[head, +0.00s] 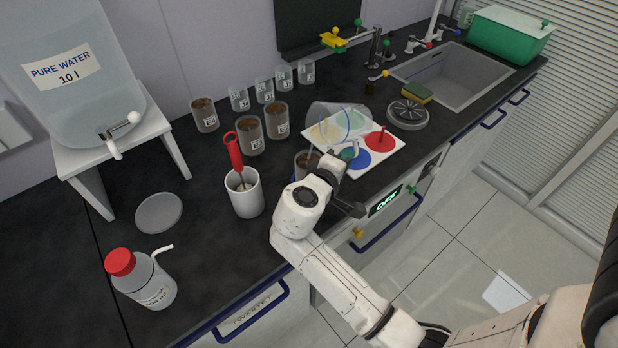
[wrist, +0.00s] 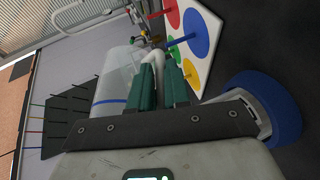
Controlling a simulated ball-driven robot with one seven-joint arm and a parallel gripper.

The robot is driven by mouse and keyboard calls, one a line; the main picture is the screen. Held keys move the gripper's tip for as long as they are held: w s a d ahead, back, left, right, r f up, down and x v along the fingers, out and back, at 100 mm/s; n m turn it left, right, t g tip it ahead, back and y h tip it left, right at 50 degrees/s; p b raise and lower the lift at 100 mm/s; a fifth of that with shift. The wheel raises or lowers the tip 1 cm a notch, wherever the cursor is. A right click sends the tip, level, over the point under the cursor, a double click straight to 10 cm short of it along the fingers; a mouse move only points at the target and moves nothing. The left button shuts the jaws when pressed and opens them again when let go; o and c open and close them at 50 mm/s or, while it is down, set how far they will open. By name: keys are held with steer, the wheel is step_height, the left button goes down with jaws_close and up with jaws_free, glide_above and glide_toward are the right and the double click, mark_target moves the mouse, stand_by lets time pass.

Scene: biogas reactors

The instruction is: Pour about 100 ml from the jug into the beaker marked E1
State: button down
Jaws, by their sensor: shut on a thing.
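My gripper (head: 347,160) is shut on the handle of the clear jug (head: 328,114). The jug is held tilted above the worktop; a blue line shows on its wall. In the wrist view the dark green fingers (wrist: 166,82) close around the pale handle, with the jug (wrist: 118,75) beyond them. A beaker with brown contents (head: 303,159) stands below the jug, partly hidden by my wrist; its label is hidden. I cannot tell whether liquid is flowing. Other brown-filled beakers (head: 249,137) stand behind to the left, their labels too small to read.
A white board (head: 393,151) with coloured discs and pegs lies close under the jug. A white cup (head: 246,201) with a red-handled tool stands left of my gripper. A wash bottle (head: 143,281) and a water tank (head: 75,90) are farther left; a sink (head: 455,76) is at right.

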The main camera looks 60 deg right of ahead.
steer(key=shift+s+r+p, duration=0.1)
steer(key=shift+r+p, duration=0.15)
steer(key=shift+p, duration=0.05)
stand_by(0.6)
steer(key=s+d+r+y+p, duration=0.1)
steer(key=d+r+y+p, duration=0.2)
steer(key=p, duration=0.6)
steer(key=shift+s+d+r+m+t, duration=0.3)
steer(key=shift+s+d+r+m, duration=0.1)
steer(key=shift+d+r, duration=0.6)
steer(key=y, duration=0.3)
steer(key=m+t+y, duration=0.1)
steer(key=y, duration=0.2)
steer(key=r+m+t+y, duration=0.1)
steer(key=y, duration=0.2)
steer(key=shift+y, duration=0.4)
